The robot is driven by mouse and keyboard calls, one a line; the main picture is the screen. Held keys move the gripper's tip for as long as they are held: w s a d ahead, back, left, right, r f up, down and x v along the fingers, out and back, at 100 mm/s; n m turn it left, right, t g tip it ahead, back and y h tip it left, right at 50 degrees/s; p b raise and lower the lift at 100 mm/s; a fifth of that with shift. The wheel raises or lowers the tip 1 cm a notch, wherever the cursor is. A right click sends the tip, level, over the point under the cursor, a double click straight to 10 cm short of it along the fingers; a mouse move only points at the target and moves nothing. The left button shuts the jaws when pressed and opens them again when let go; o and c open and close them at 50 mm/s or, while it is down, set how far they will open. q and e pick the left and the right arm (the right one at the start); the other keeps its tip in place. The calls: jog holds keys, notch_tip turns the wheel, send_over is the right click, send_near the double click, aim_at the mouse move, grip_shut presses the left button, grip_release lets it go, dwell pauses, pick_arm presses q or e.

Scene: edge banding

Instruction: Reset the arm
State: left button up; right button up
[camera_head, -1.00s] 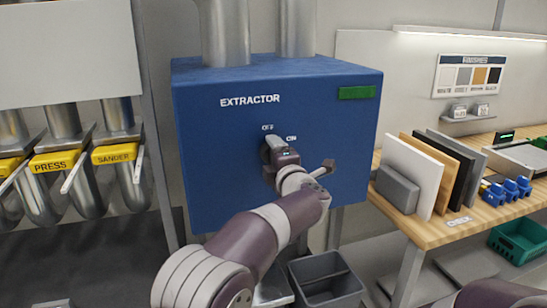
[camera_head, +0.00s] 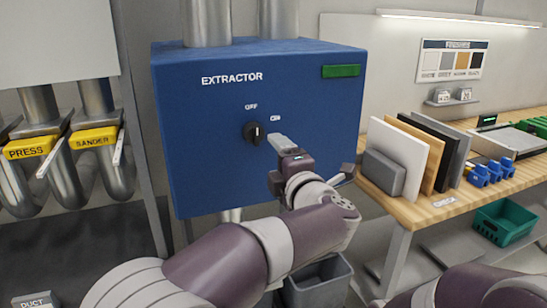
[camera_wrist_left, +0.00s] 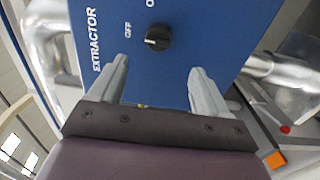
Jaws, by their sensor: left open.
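The blue extractor box (camera_head: 200,150) fills the middle of the head view. Its black knob (camera_head: 254,132) sits below the OFF and ON labels, with a white mark that seems to point up, nearer OFF. The knob also shows in the left wrist view (camera_wrist_left: 158,38). My left gripper (camera_head: 279,144) is in front of the box, to the right of the knob and apart from it. In the left wrist view its two fingers (camera_wrist_left: 158,75) are spread with nothing between them. My right gripper is out of view; only part of that arm shows at the lower right.
A wooden bench (camera_head: 420,212) stands at the right with upright panels (camera_head: 400,152) and blue parts (camera_head: 488,173). A green bin (camera_head: 503,222) is under it. Pipes with yellow PRESS (camera_head: 30,148) and SANDER tags (camera_head: 95,139) are at the left. A grey bin (camera_head: 320,285) is below.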

pick_arm(q)
jog(key=d+f+m+g+h, duration=0.1)
jog(key=d+f+m+h, duration=0.7)
jog(key=m, duration=0.4)
jog(key=s+a+f+m+g+h+p, duration=0.1)
jog(key=s+f+m+g+h+p, duration=0.15)
jog(key=s+f+m+g, duration=0.35)
jog(key=s+a+f+m+g+y+p, duration=0.1)
jog(key=s+a+f+g, duration=0.2)
jog(key=s+a, duration=0.3)
jog(key=s+a+f+m+g+y+p, duration=0.1)
jog(key=s+a+f+g+y, duration=0.1)
jog(key=s+a, duration=0.5)
jog(key=s+a+f+m+g+y+p, duration=0.2)
jog(key=s+a+f, duration=0.4)
jog(key=a, duration=1)
jog(key=shift+s+a+g, duration=0.25)
jog(key=shift+s+g, duration=0.25)
jog(key=shift+g, duration=0.4)
